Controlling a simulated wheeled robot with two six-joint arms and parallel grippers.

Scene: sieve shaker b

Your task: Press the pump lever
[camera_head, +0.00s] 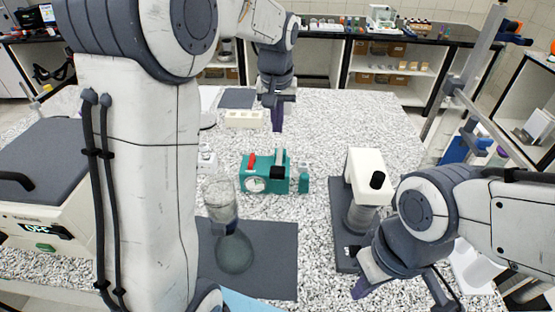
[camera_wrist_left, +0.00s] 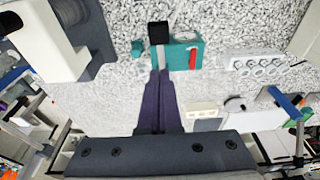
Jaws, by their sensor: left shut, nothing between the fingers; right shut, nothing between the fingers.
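The teal pump (camera_head: 265,184) stands mid-table in the head view, with a round white gauge on its front and a red part on top. Its lever with a black pad (camera_head: 291,174) is at its right end. The left wrist view shows the pump (camera_wrist_left: 185,56) beyond my fingers, with the lever's black pad (camera_wrist_left: 158,32) on a grey bar. My left gripper (camera_head: 277,122) is shut and empty, pointing down behind the pump. Its purple fingers (camera_wrist_left: 158,78) overlap the pump's near side in the wrist view; contact cannot be told. My right gripper (camera_head: 362,288) is shut and empty, at the lower right.
A glass flask with a funnel (camera_head: 234,252) stands on a dark mat (camera_head: 282,262) in front of the pump. A small teal bottle (camera_head: 304,180) is right of the pump. A white device with a black knob (camera_head: 366,166) is further right.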

